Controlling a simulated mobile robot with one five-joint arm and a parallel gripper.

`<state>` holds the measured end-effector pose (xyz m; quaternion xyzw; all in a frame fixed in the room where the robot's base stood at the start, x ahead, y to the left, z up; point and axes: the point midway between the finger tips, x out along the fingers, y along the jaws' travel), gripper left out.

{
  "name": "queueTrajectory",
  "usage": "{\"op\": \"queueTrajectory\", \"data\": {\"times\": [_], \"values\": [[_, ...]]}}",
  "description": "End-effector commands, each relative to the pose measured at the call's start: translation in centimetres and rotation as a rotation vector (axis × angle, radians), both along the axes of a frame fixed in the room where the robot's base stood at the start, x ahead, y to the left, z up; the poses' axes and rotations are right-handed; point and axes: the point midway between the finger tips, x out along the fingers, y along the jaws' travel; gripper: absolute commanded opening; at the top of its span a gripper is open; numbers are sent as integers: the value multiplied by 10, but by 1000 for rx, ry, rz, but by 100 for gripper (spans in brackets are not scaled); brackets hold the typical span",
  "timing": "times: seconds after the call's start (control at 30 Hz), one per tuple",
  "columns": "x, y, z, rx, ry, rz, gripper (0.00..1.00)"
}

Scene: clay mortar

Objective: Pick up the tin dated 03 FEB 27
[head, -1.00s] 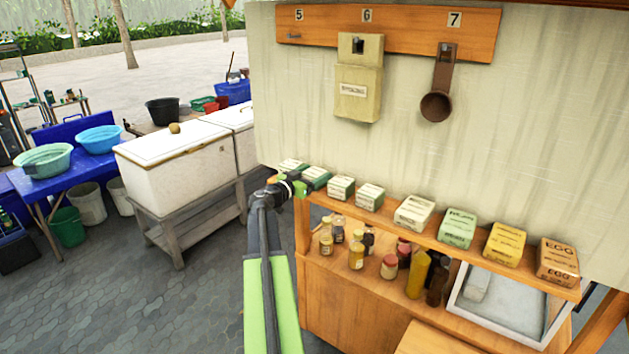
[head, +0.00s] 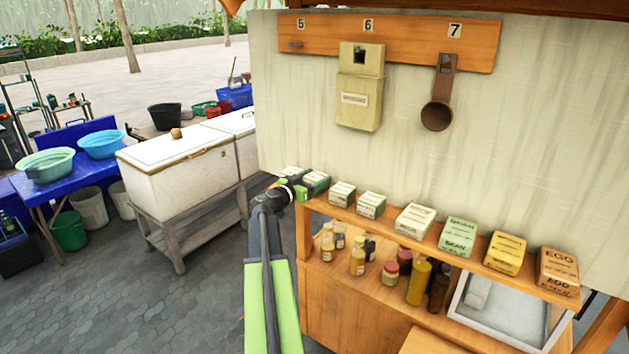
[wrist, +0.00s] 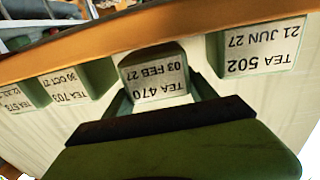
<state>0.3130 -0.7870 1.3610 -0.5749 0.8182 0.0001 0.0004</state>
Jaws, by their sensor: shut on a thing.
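The tin dated 03 FEB 27 (wrist: 158,80), marked TEA 470, is a small dark green box with a white label. In the wrist view its label appears upside down. My gripper (wrist: 155,98) has one finger on each side of this tin and is shut on it. I cannot tell whether the tin still touches the shelf.
In the wrist view a TEA 502 tin (wrist: 262,50) stands to the right and a TEA 703 tin (wrist: 75,88) to the left. More boxes line the wooden shelf (head: 400,232), with bottles below. The cream wall (head: 320,150) is close behind.

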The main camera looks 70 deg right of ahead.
Motion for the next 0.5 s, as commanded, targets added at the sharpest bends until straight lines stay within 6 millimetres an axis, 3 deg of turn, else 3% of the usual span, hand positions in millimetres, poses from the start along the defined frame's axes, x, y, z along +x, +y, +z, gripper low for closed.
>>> {"op": "queueTrajectory", "data": {"times": [0.03,0.17,0.5], "values": [[0,0,16,-1,0,0,18],[-2,1,42,-1,1,-1,18],[-81,19,82,-1,1,-2,18]]}}
